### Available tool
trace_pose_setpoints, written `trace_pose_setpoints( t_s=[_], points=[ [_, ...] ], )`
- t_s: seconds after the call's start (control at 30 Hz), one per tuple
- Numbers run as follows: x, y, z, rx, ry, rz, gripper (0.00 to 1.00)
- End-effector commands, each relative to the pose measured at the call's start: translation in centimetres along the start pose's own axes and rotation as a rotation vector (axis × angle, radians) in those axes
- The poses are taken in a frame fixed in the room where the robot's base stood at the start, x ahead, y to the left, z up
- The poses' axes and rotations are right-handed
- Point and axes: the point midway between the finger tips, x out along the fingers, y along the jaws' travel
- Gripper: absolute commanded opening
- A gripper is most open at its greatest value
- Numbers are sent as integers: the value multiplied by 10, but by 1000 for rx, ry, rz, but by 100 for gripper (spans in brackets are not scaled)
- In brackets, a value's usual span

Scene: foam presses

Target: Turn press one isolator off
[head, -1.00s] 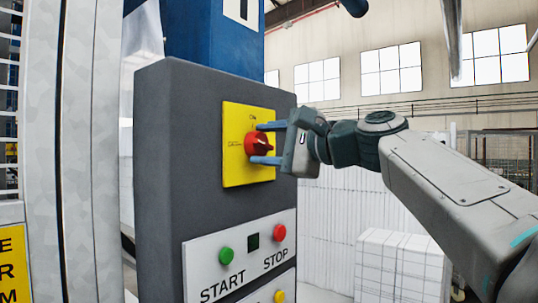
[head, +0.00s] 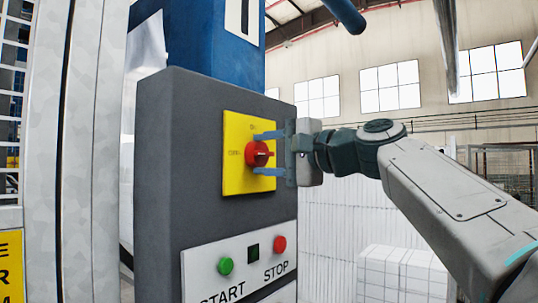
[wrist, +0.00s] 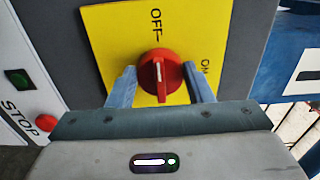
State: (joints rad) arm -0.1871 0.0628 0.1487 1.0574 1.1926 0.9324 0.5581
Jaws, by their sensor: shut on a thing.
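The isolator is a red rotary knob (head: 258,154) on a yellow plate (head: 233,180), on the front of a dark grey control box (head: 190,120). My gripper (head: 265,153) is shut on the knob, with one blue finger above it and one below. In the wrist view, the fingers lie on either side of the knob (wrist: 160,82). The knob's white mark lines up with the OFF label at the top of the plate (wrist: 118,35). The ON label sits to the right there. In the head view, the knob's grip lies about level.
A white panel below has a green START button (head: 226,266) and a red STOP button (head: 279,244). A blue column (head: 210,45) with a white sign rises behind the box. A pale metal post (head: 90,150) stands at left. White blocks (head: 400,275) stand at right.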

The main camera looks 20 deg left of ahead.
Motion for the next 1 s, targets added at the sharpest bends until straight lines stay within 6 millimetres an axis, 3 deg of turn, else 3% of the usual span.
trace_pose_setpoints(
  t_s=[0.07, 0.1, 0.17, 0.57, 1.0],
  points=[
    [0, 0, 2, -1, -3, 0, 24],
    [0, 0, 2, -1, -3, 0, 52],
    [0, 0, 1, 0, -3, 0, 68],
    [-8, 1, 0, 0, 2, -1, 68],
    [-100, 1, 0, -2, 4, -1, 68]
  ],
)
